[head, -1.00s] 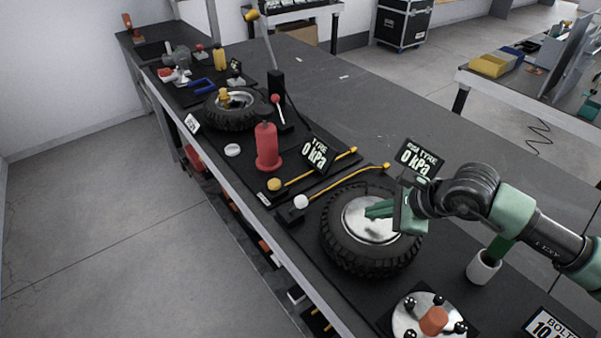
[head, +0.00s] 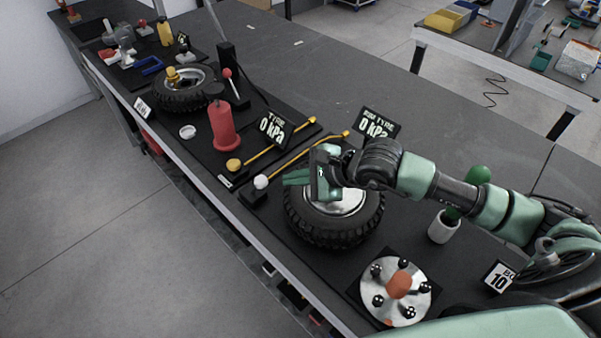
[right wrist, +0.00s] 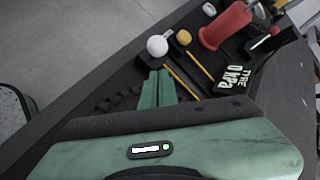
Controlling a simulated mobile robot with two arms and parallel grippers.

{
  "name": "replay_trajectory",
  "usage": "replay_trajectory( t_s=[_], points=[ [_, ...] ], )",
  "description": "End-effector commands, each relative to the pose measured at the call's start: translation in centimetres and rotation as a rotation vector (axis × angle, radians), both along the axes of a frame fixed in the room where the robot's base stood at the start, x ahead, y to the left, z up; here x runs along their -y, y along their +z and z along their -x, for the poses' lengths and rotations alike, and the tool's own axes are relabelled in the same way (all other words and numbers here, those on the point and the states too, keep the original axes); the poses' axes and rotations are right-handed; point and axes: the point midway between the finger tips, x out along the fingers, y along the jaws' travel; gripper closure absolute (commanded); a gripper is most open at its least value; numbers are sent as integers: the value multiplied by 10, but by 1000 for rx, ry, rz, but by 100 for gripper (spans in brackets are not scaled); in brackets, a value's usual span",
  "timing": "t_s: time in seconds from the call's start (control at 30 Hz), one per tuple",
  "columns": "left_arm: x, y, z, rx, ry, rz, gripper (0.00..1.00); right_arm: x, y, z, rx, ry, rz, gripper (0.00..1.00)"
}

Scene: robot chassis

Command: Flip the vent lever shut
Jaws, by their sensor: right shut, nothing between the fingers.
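My right gripper (head: 285,180) is shut and empty, with its green fingers above the left part of the near tyre, pointing left. A white ball knob (head: 261,182) lies just beyond the fingertips, at the near end of a yellow rod (head: 300,153). A yellow ball knob (head: 234,165) ends a second rod beside it. The right wrist view shows the shut fingers (right wrist: 158,88) just below the white knob (right wrist: 157,46), with a visible gap. A red-knobbed lever (head: 227,73) stands by a black post. No label marks which one is the vent lever. My left gripper is not in view.
The near tyre (head: 335,232) lies under my gripper. A red cylinder (head: 222,127) stands past the knobs. Two signs reading 0 kPa (head: 273,128) stand behind the rods. A bolt plate (head: 415,270) and a white cup (head: 443,228) are nearer.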

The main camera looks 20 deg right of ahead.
Motion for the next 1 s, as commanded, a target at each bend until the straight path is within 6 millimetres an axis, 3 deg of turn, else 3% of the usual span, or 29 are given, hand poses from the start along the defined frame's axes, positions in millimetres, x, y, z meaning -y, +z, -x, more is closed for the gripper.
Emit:
replay_trajectory(
  t_s=[0.2, 0.4, 1.0],
  points=[
    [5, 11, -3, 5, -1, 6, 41, -17, -21, -23, 1, -1, -1, 100],
    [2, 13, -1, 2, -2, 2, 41, -23, -31, -30, 2, 1, 0, 100],
    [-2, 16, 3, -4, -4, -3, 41, -25, -27, -35, -34, 2, 16, 100]
  ],
)
